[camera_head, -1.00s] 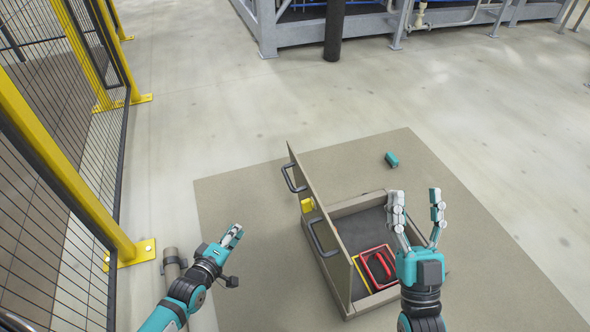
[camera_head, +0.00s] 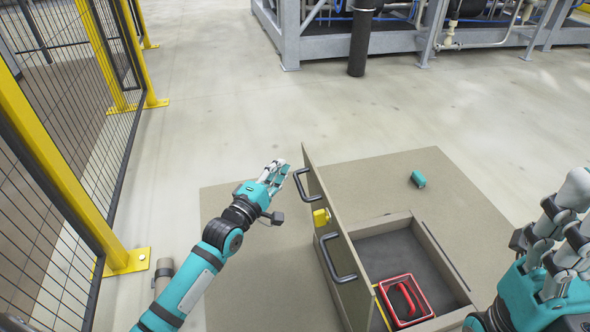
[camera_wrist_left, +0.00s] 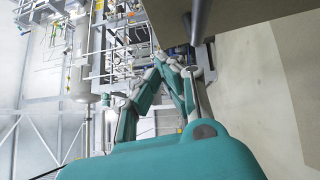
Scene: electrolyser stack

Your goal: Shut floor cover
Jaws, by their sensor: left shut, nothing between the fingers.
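The floor cover (camera_head: 345,240) is a beige panel standing nearly upright, tilted, along the left side of the open floor box (camera_head: 440,250). It has two dark handles, an upper one (camera_head: 298,186) and a lower one (camera_head: 335,262). My left gripper (camera_head: 277,172) is shut and empty, just left of the upper handle. In the left wrist view its fingers (camera_wrist_left: 178,75) are together, close below a grey bar and a beige panel. I cannot tell if they touch. My right gripper (camera_head: 562,240) appears open at the right edge, its fingers partly cut off.
A red-framed item with a red handle (camera_head: 404,298) lies inside the box. A yellow part (camera_head: 320,217) is on the cover. A small teal object (camera_head: 417,179) lies on the beige mat (camera_head: 370,165). A yellow-framed mesh fence (camera_head: 60,170) stands at left.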

